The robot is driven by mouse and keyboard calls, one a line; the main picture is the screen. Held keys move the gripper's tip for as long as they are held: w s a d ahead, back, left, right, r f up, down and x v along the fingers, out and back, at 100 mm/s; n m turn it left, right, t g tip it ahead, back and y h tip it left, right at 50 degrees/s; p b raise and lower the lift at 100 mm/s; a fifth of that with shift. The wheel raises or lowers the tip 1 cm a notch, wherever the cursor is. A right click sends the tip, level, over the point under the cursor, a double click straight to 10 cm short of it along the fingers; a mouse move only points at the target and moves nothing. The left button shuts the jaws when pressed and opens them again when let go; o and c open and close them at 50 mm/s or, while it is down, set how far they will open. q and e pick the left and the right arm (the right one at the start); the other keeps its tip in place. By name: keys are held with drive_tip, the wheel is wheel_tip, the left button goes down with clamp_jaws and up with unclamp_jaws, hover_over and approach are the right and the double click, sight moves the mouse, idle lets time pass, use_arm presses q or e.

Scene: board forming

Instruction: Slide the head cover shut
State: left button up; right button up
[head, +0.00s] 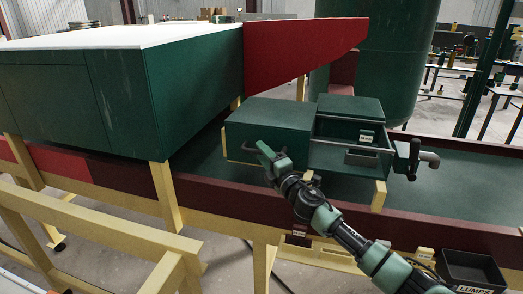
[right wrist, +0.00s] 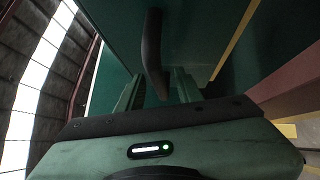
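The machine head is a dark green box (head: 268,113) on the green bed. A smaller green box (head: 350,105) with a label adjoins it on the right, behind a grey rail. My right gripper (head: 265,152) is at the head's left front, beside a dark handle there. In the right wrist view, a dark curved handle (right wrist: 151,50) reaches down between my two green fingers (right wrist: 158,88). The fingers stand apart, and contact with the handle cannot be made out. My left gripper is out of view.
A large green cabinet (head: 190,95) with a white top stands at the left. A red sloped panel (head: 295,45) and a green tank (head: 390,60) are behind. A yellow rail (head: 90,225) runs in front. A black bin (head: 470,268) marked LUMPS hangs at lower right.

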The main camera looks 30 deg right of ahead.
drive_tip(key=shift+w+r, duration=0.1)
drive_tip(key=shift+w, duration=0.3)
clamp_jaws()
idle(1.2)
